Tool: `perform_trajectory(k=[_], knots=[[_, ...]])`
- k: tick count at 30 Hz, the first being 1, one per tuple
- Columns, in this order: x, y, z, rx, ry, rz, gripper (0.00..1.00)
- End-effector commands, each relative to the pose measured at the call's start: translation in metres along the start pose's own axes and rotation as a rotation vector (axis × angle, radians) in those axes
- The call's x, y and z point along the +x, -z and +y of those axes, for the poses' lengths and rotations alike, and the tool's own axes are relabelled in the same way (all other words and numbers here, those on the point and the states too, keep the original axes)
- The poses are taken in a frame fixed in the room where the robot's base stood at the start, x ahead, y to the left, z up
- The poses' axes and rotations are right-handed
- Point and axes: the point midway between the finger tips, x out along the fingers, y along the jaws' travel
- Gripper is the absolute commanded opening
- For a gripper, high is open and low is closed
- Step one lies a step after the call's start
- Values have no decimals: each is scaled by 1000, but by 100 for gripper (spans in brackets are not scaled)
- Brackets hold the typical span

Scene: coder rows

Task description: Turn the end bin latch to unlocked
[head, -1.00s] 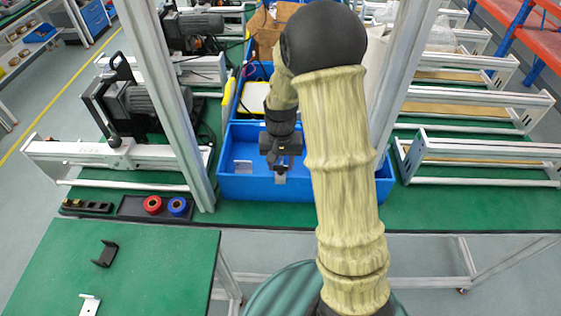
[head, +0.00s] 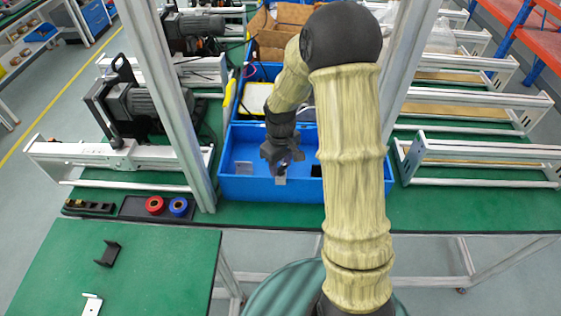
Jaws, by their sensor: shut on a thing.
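The blue end bin (head: 248,190) stands on the green bench with its front wall facing me. A small pale plate (head: 281,181), which looks like part of the latch, shows at the top of that wall. My gripper (head: 281,171) points down at the front rim, right above the plate, and is shut on the latch. The fingers and wrist hide most of the latch, so its exact angle cannot be read.
A metal post (head: 178,110) rises left of the bin, and another stands behind my arm. A black tray with a red roll (head: 155,205) and a blue roll (head: 178,207) lies at the bench's left. Cardboard boxes (head: 280,30) are behind.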

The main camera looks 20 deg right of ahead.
Motion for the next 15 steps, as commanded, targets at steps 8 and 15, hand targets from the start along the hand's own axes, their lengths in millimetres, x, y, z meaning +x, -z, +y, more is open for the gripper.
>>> perform_trajectory(k=[8, 15], knots=[[-3, 1, 0, -261, -2, 3, 19], [-4, 1, 0, -480, -3, 4, 19]])
